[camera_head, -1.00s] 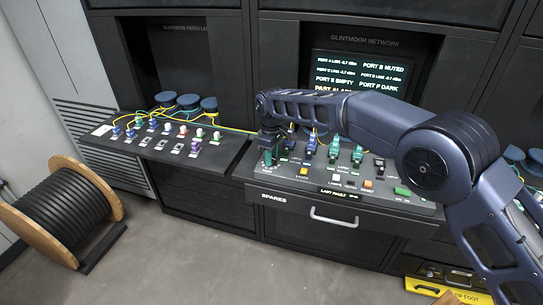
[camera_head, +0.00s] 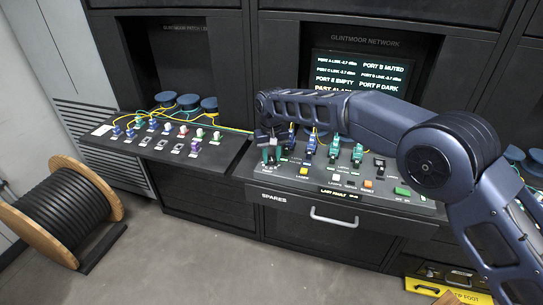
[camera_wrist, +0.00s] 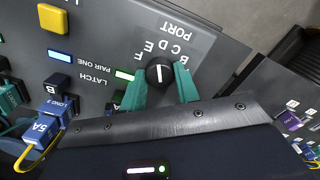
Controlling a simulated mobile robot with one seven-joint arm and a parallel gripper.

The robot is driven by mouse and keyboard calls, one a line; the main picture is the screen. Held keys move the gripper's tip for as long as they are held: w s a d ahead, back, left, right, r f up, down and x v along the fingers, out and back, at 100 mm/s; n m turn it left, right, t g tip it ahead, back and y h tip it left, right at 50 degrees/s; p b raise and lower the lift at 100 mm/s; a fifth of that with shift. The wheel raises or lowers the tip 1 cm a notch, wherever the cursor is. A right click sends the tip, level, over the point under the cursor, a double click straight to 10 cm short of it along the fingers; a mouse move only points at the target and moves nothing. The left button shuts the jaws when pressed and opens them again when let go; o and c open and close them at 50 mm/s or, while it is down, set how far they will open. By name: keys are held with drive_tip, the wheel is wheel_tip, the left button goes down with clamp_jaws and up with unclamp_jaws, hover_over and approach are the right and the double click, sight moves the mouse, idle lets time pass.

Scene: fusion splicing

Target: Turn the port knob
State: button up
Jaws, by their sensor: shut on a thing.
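The port knob (camera_wrist: 160,71) is round and black with a white pointer line, on the grey panel. The letters B to F and the word PORT are printed beside it. The line slants towards the letters' side, but I cannot tell exactly which letter it marks. My gripper (camera_wrist: 159,82) has its two teal fingers on either side of the knob, shut on it. In the head view my gripper (camera_head: 270,156) is at the console's left end and hides the knob.
A yellow button (camera_wrist: 53,18) and blue connectors (camera_wrist: 47,125) with a yellow cable are on the same panel. The screen (camera_head: 358,75) reads "PORT B MUTED". A shelf (camera_head: 165,150) with connectors stands left. A cable drum (camera_head: 65,212) is on the floor.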

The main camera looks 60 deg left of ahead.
sight(272, 158)
drive_tip(key=m, duration=1.4)
drive_tip(key=shift+r, duration=0.1)
idle(0.3)
drive_tip(key=o, duration=1)
wheel_tip(272, 158, up, 11)
drive_tip(key=shift+f, duration=0.15)
drive_tip(key=shift+w, duration=0.1)
idle(0.5)
